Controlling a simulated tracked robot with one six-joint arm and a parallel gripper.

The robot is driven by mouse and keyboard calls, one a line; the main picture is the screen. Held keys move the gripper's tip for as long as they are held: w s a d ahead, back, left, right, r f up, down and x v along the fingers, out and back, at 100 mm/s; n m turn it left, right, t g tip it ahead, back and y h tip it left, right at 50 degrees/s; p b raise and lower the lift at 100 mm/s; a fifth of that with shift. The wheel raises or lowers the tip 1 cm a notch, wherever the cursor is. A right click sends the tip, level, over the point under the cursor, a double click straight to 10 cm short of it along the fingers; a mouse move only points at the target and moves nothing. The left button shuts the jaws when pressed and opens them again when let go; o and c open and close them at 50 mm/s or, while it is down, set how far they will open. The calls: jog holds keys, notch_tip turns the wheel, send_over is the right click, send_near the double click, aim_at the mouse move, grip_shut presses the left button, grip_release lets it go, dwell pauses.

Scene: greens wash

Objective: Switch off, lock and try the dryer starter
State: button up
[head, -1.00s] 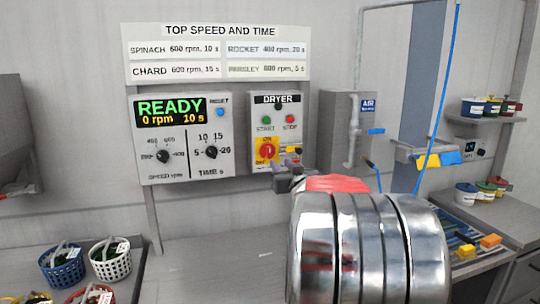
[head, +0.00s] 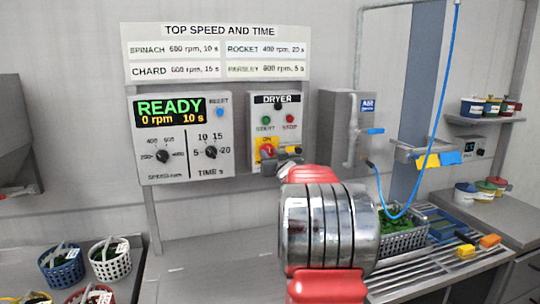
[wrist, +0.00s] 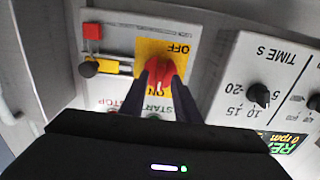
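The dryer starter (head: 257,110) is a grey box on the wall panel, with a green START button (head: 267,120) and a red STOP button (head: 290,119). Its red rotary handle (wrist: 158,76) sits on a yellow ON/OFF plate (wrist: 178,48), upside down in the wrist view. My gripper (wrist: 161,66) has its two dark fingers on either side of this handle. I cannot tell whether they press on it. In the head view my gripper (head: 288,155) partly covers the switch. Beside the plate are a yellow bar (wrist: 108,58), a dark round knob (wrist: 88,68) and a red block (wrist: 92,31).
The speed and time box (head: 183,183), left of the starter, reads READY, 0 rpm, 10 s. An air box (head: 340,105) with a blue hose stands right. Baskets of greens (head: 62,268) stand front left. A basket of greens (head: 402,238) stands on the right bench.

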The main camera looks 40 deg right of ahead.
jog(key=shift+w+d, duration=0.2)
jog(key=shift+w, duration=0.25)
jog(key=shift+c, duration=0.5)
grip_shut()
jog(key=shift+a, duration=0.1)
